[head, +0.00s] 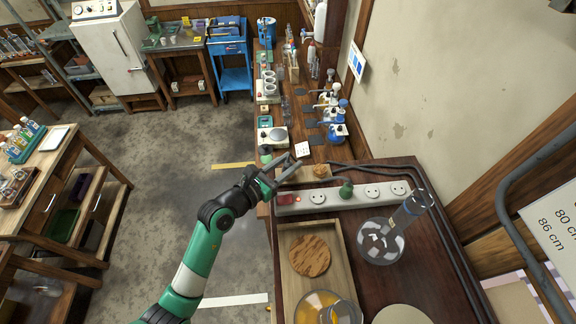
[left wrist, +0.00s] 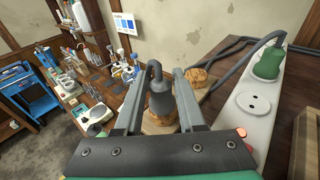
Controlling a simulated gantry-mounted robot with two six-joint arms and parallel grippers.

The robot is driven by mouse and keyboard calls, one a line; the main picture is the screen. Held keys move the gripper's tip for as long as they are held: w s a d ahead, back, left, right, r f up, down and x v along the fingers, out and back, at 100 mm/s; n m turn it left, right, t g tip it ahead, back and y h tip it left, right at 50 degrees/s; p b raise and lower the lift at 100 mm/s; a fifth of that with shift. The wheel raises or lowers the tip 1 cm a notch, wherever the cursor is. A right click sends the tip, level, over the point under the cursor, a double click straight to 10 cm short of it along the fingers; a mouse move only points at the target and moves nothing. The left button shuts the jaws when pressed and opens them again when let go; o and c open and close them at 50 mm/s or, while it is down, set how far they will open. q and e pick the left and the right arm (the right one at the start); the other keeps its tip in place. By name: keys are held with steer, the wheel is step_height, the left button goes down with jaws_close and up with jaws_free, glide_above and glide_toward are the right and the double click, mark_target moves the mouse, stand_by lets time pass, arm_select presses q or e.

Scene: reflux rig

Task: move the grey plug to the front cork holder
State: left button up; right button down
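The grey plug (left wrist: 162,101) stands between the two fingers of my left gripper (left wrist: 163,76) in the left wrist view. Its grey cable bends over its top. A round brown cork holder (left wrist: 160,126) shows just under the plug. I cannot tell whether the plug rests on it, or whether the fingers press on the plug. A second cork holder (left wrist: 200,78) lies farther away to the right, and shows in the head view (head: 320,170) too. In the head view my left gripper (head: 291,164) is above the bench, left of that cork. My right gripper is not in view.
A white power strip (head: 330,198) with a red switch and a green plug (head: 346,188) lies close by. Dark cables run along the bench's right side.

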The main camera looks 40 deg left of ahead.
arm_select(q)
steer(key=o, duration=0.3)
steer(key=s, duration=0.3)
steer(key=s+r, duration=0.1)
steer(key=s, duration=0.7)
steer(key=shift+s+a+r, duration=0.25)
steer(key=shift+a+r, duration=0.15)
